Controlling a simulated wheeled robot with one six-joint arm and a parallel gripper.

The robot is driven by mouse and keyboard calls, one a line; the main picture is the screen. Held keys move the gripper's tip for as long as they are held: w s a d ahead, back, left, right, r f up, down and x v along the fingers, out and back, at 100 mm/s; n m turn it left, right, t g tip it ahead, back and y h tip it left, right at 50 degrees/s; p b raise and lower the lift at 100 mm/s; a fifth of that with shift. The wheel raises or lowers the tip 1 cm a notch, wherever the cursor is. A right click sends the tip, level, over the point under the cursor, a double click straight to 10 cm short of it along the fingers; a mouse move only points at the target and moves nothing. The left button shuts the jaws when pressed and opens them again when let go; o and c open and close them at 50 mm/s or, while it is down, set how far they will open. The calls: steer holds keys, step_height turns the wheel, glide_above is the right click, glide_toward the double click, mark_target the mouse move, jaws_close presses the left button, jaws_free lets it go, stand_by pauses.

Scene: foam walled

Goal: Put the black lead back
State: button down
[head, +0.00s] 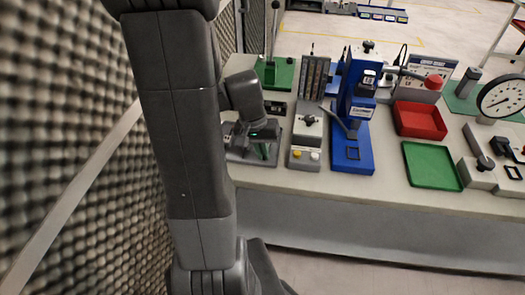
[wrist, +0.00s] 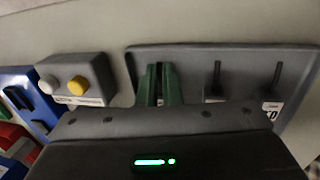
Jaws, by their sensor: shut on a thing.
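My gripper (wrist: 160,85) shows in the wrist view as two green fingers close together over a grey tray (wrist: 135,52). They are shut on a thin dark thing, mostly hidden between them; I cannot tell for sure that it is the black lead. To their right, two dark upright pegs (wrist: 216,78) (wrist: 277,76) stand on small labelled bases in the tray. In the head view my gripper (head: 263,150) is low over the grey tray (head: 236,156) at the bench's left end, and my arm hides part of it.
A grey box with yellow and white buttons (head: 305,160) stands just right of the tray; it also shows in the wrist view (wrist: 88,68). Farther right are a blue press (head: 353,135), a red bin (head: 420,121) and a green tray (head: 432,166). A foam wall (head: 75,120) is close on the left.

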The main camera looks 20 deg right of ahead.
steer(key=shift+f, duration=0.25)
steer(key=c, duration=1.6)
jaws_free()
steer(key=shift+r, duration=0.1)
step_height(320, 180, up, 12)
steer(key=w+a, duration=0.1)
steer(key=a, duration=0.1)
steer(key=shift+p, duration=0.45)
steer(key=shift+w, duration=0.1)
